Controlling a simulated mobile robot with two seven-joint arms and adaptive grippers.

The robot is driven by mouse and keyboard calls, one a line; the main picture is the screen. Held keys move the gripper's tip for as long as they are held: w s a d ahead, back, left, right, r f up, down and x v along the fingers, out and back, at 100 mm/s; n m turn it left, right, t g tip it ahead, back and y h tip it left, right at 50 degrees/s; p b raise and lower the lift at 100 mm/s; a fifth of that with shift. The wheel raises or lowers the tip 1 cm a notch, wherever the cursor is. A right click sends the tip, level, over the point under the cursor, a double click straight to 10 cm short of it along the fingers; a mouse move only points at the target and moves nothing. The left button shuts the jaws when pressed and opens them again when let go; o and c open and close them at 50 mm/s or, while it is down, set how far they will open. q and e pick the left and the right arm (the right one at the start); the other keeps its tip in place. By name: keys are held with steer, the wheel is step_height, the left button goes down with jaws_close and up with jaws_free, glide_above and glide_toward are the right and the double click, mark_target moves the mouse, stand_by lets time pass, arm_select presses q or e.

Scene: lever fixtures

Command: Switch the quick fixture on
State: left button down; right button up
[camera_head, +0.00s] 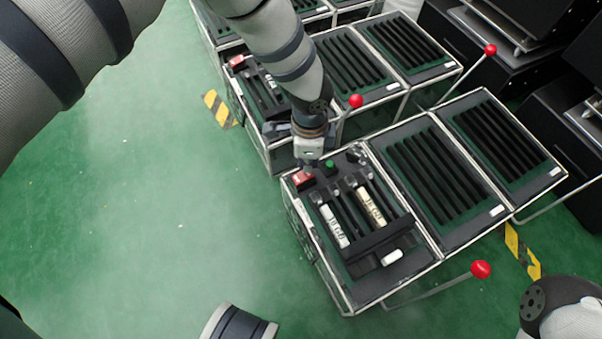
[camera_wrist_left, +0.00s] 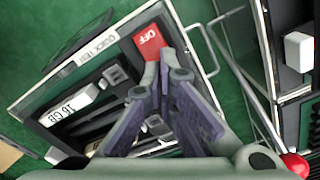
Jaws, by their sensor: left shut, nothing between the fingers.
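The quick fixture is the near open tray (camera_head: 345,290), with a "QUICK TEST" label (camera_wrist_left: 90,48) on its edge in the left wrist view. At its far left corner sits a red rocker switch (camera_head: 302,179), which reads "OFF" in the left wrist view (camera_wrist_left: 150,42). My left gripper (camera_head: 311,163) is shut and empty, pointing down just beside the switch. In the left wrist view its fingertips (camera_wrist_left: 164,78) overlap the lower edge of the red switch; I cannot tell whether they touch it.
The tray holds white-labelled modules (camera_head: 371,207) and a green button (camera_head: 329,164). A red-knobbed lever (camera_head: 480,270) stands at its front right; another red knob (camera_head: 355,101) is close to my left arm. Slotted bays (camera_head: 425,175) lie to the right. Green floor (camera_head: 150,220) is clear on the left.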

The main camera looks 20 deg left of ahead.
arm_select(q)
steer(key=shift+f+b, duration=0.6)
steer(key=shift+f, duration=0.65)
stand_by(0.5)
steer(key=shift+r, duration=0.15)
steer(key=shift+r+p, duration=2.15)
steer(key=shift+r, duration=1.35)
steer(key=shift+f, duration=0.1)
